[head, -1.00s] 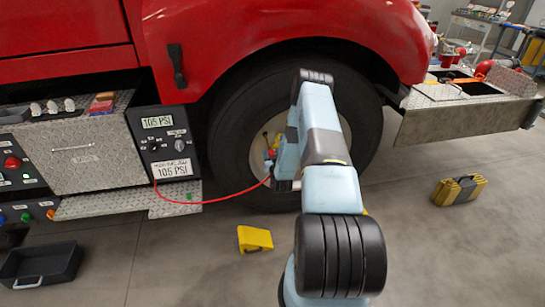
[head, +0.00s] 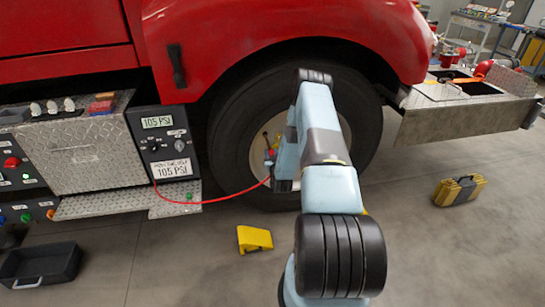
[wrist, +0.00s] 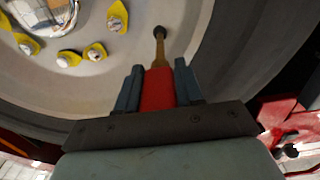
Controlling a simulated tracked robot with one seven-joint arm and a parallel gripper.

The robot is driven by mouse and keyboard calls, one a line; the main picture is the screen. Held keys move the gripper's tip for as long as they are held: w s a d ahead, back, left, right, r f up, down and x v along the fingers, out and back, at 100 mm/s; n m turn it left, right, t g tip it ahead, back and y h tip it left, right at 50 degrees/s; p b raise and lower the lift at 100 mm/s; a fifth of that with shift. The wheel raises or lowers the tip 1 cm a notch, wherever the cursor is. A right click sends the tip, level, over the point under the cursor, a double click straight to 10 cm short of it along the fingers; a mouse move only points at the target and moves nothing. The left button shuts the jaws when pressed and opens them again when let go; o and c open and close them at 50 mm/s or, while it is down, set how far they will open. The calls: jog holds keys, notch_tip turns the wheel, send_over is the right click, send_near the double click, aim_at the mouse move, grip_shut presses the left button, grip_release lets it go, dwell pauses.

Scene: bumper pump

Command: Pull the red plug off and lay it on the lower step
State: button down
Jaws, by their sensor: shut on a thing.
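The red plug (wrist: 159,90) is between the two blue-grey fingers of my gripper (wrist: 159,85) in the wrist view, and the fingers are shut on it. A brass stem (wrist: 160,50) runs from the plug's far end to a dark round end near the wheel rim. I cannot tell whether the plug and stem are joined. In the head view my arm hides most of the gripper and plug, in front of the wheel. A red hose (head: 225,198) curves from the gauge panel to the gripper. The lower step (head: 100,206) is a diamond-plate ledge at the left, below the panel.
The gauge panel (head: 165,142) reads 105 PSI. A green button (head: 189,196) is at the step's right end. A yellow chock (head: 254,239) lies on the floor below the wheel. A black tray (head: 40,268) and a yellow case (head: 459,191) stand on otherwise open floor.

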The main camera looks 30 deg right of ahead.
jog(key=shift+w+d+r, duration=0.1)
jog(key=shift+w+r, duration=0.05)
jog(key=shift+r, duration=0.15)
jog(key=shift+f+v, duration=0.1)
jog(key=shift+v, duration=0.55)
jog(key=shift+f+v, duration=0.15)
jog(key=shift+v, duration=2.15)
jog(key=shift+r, duration=0.1)
